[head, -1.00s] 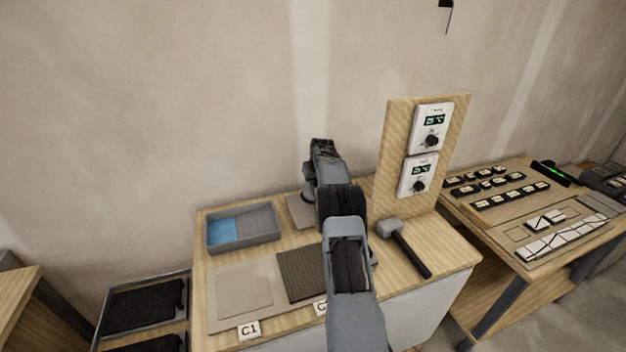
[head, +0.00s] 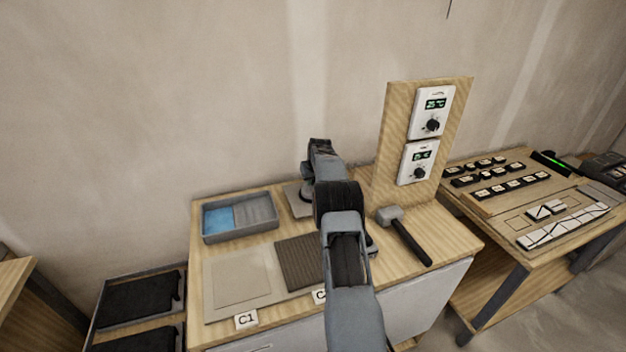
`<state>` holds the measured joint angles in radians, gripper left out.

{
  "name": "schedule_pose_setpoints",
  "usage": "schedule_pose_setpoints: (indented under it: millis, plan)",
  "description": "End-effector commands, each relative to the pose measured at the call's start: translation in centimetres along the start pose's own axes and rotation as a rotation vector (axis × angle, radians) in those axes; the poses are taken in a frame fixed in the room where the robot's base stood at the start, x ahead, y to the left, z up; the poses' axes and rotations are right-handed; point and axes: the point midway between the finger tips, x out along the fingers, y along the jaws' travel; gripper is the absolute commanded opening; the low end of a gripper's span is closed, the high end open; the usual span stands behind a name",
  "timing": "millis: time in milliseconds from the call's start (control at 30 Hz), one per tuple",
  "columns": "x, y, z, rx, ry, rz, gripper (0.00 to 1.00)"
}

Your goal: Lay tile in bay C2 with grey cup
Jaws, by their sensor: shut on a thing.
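Bay C2 (head: 298,262) is a brown ribbed bed on the bench. My arm covers its right side and most of its tag. My gripper (head: 308,188) is at the arm's far end, above the back of the bench, and its jaws are largely hidden by my own links. A grey rounded piece that looks like the grey cup (head: 304,197) shows low at that end, over a grey square plate (head: 292,208); whether it touches the plate I cannot tell. I see no loose tile for C2. Bay C1 (head: 240,280), left of C2, has a flat beige-grey surface.
A grey tray (head: 240,236) with blue contents at left stands behind the bays. A mallet (head: 405,235) lies right of my arm, before an upright board (head: 396,135) with two dial units. Another table (head: 480,228) stands at right; dark trays (head: 140,297) are at left.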

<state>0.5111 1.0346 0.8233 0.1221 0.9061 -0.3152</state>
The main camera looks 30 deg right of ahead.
Motion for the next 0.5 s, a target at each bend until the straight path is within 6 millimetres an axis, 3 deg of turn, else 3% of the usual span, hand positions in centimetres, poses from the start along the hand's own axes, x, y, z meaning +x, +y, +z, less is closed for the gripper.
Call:
schedule_pose_setpoints:
  millis: [500]
  plan:
    - [0.25, 0.02, 0.06, 0.0, 0.003, 0.001, 0.0]
